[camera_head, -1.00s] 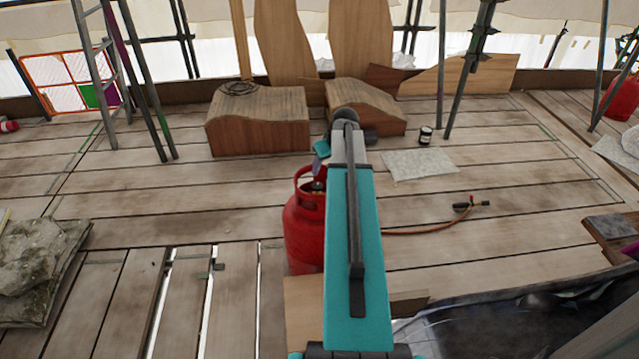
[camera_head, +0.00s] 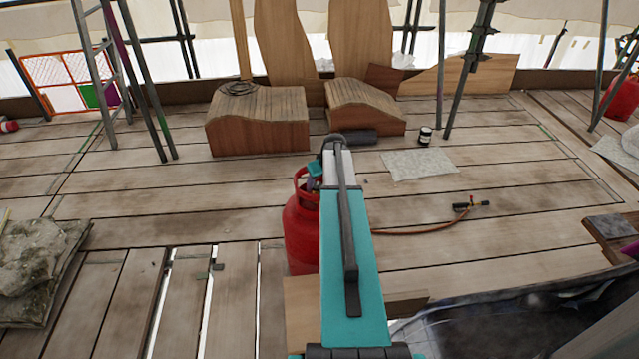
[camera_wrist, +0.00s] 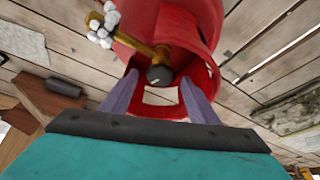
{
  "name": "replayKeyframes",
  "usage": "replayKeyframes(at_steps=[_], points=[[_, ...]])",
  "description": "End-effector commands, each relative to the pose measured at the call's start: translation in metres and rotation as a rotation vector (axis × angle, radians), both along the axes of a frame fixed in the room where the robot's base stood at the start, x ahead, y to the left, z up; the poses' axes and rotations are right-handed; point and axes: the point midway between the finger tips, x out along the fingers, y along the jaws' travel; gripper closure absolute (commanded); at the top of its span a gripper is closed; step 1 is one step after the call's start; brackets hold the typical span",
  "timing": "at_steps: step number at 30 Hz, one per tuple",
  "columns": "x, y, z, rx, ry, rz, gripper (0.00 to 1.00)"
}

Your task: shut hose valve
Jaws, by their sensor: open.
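The red gas cylinder (camera_head: 299,236) stands on the deck, partly hidden behind my teal arm. In the wrist view its red collar (camera_wrist: 212,30) surrounds a brass valve (camera_wrist: 138,44). A black round knob (camera_wrist: 160,75) with a white mark sits on the brass fitting, and a pale lobed handwheel (camera_wrist: 103,25) is at its other end. My gripper (camera_wrist: 160,80) is open, its two purple-grey fingers either side of the knob in the picture; contact cannot be told. In the head view my gripper (camera_head: 315,178) is over the cylinder's top, mostly hidden by the wrist.
An orange hose (camera_head: 425,232) runs right along the deck to a torch (camera_head: 470,204). Wooden blocks (camera_head: 258,122) stand behind. Mossy stone (camera_head: 35,255) lies at left, dark sheeting (camera_head: 500,325) at lower right. Scaffold poles (camera_head: 466,80) rise at the back. The right-centre planks are largely clear.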

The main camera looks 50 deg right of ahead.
Motion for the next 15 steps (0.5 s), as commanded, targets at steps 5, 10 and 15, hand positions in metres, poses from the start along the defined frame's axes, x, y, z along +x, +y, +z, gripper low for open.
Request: replayKeyframes(at_steps=[5, 10, 15], points=[[0.0038, -0.001, -0.0097, 0.0, 0.0, 0.0, 0.45], [0.0042, -0.001, -0.0109, 0.0, 0.0, 0.0, 0.45], [0.0041, -0.0009, -0.0106, 0.0, 0.0, 0.0, 0.48]])
